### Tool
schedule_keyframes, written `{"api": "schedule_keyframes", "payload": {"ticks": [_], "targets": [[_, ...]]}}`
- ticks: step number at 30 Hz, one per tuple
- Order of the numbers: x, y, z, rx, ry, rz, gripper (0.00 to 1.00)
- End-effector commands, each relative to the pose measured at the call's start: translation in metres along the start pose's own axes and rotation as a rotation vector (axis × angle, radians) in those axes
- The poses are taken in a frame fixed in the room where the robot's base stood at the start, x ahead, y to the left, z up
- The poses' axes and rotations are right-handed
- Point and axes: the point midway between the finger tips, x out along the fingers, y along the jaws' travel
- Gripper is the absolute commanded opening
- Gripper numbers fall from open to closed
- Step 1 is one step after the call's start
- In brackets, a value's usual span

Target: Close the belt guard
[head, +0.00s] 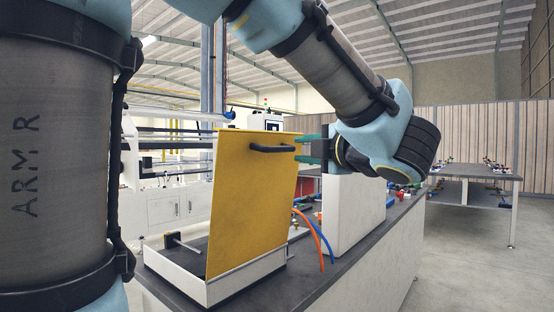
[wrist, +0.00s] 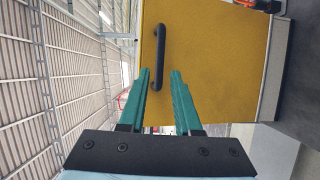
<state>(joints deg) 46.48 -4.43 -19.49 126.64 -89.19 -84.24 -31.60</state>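The belt guard (head: 250,195) is a yellow panel standing nearly upright, raised from a low white-sided base (head: 215,290). A black bar handle (head: 272,149) is fixed near its top edge. In the wrist view, the yellow panel (wrist: 225,60) fills the right half and the handle (wrist: 160,55) runs up the picture. My gripper (head: 301,149) is just right of the panel at handle height. Its green fingers (wrist: 160,72) are open, with the handle's near end showing in the gap between them. I cannot tell whether either finger touches the handle.
A small black bracket (head: 178,241) is in the base. Open floor lies to the right.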

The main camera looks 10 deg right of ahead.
Motion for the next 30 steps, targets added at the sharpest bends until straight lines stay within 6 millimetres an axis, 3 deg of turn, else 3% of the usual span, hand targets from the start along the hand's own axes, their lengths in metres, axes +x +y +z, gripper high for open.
{"api": "schedule_keyframes", "payload": {"ticks": [5, 21, 30], "targets": [[0.0, 0.001, -0.007, -0.026, 0.039, -0.005, 0.32], [0.088, 0.001, -0.011, -0.022, 0.039, -0.006, 0.32], [0.101, 0.0, -0.011, -0.023, 0.036, -0.005, 0.32]]}}
